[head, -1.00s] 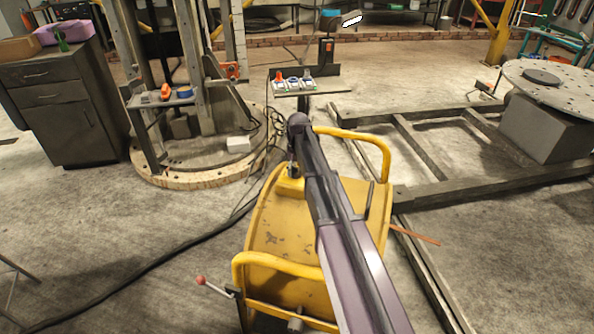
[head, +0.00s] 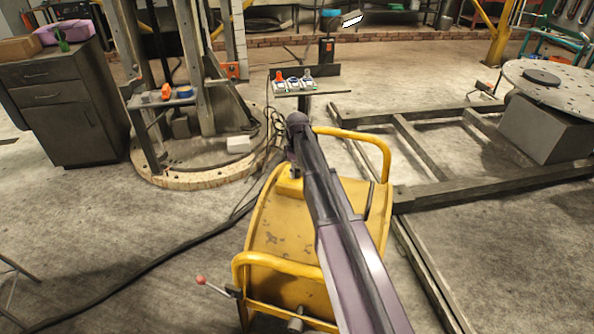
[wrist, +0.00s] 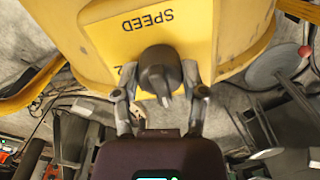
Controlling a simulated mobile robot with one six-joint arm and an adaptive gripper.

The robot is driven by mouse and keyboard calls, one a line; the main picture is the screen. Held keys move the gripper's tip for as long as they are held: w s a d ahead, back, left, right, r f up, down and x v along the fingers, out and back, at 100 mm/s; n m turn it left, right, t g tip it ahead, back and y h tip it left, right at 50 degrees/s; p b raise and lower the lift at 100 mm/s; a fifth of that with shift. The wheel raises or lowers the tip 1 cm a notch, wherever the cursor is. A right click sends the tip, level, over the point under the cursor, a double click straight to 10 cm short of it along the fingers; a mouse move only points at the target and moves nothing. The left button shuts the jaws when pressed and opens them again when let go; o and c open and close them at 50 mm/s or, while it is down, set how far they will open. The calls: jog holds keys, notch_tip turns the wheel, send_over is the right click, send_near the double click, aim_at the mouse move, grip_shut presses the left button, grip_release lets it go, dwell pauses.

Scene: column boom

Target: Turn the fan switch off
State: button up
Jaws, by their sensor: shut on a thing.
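The fan switch is a dark rotary knob (wrist: 157,66) on a yellow panel (wrist: 95,30) in the wrist view. The word SPEED appears upside down above it, and a digit like a 2 is partly hidden at its left. The knob's narrow pointer aims down in the picture, slightly right. My gripper (wrist: 161,78) is shut on the knob, one finger on each side. In the head view the yellow fan housing (head: 285,225) stands in the middle. My arm reaches over it and hides the knob and most of my gripper.
Yellow tube handles (head: 360,143) rise at the housing's far and near ends. A red-tipped lever (head: 201,281) sticks out at its near left. A grey cabinet (head: 75,110) stands at left, a steel floor frame (head: 480,185) at right. A black cable (head: 150,265) crosses the floor.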

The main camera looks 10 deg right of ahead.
jog(key=shift+s, duration=0.1)
jog(key=o, duration=1.2)
jog(key=shift+c, duration=0.2)
jog(key=shift+r, duration=0.1)
